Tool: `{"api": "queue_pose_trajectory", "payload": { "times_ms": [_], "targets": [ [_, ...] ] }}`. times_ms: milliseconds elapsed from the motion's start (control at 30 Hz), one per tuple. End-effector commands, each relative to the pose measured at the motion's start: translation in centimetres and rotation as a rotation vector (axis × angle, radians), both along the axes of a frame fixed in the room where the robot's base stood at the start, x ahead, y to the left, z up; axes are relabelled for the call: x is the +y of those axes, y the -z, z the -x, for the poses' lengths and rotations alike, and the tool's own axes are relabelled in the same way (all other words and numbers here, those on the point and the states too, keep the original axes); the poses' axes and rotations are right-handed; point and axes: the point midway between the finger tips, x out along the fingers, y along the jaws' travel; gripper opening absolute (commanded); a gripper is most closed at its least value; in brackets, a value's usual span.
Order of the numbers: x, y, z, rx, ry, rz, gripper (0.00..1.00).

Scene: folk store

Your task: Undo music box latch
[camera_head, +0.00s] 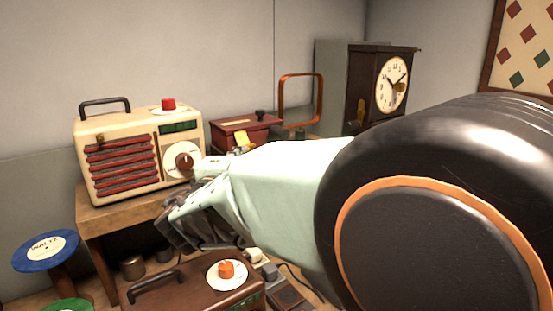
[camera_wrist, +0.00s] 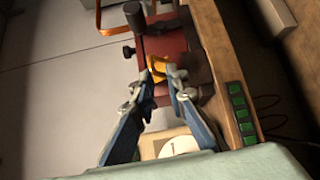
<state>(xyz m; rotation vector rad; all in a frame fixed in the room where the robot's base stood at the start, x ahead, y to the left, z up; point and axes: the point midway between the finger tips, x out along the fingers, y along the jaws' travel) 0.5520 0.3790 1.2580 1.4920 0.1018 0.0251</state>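The music box is a dark red box (camera_head: 232,132) behind my wrist in the head view. It also shows at the top centre of the wrist view (camera_wrist: 168,42). Its yellow-orange latch (camera_wrist: 157,66) stands out on the side facing my gripper and shows small in the head view (camera_head: 241,138). My gripper (camera_wrist: 161,79) has its two fingers apart, with the tips close to the latch, one on either side of its near end. I cannot tell whether they touch it. In the head view my wrist hides the lower part of the box.
A cream radio (camera_head: 125,155) stands left of the box on the wooden table (camera_head: 118,213). An orange frame (camera_head: 301,75) and a clock cabinet (camera_head: 362,105) stand behind and right. A brown case (camera_head: 195,292) with an orange knob lies in front, below my arm.

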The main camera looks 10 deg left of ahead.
Motion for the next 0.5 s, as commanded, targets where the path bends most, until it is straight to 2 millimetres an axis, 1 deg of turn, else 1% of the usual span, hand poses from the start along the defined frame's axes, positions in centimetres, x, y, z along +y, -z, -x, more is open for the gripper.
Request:
{"api": "queue_pose_trajectory", "payload": {
  "times_ms": [500],
  "targets": [
    [-0.2, -0.7, 3.6, -0.001, 0.000, -0.002, 0.14]
  ]
}}
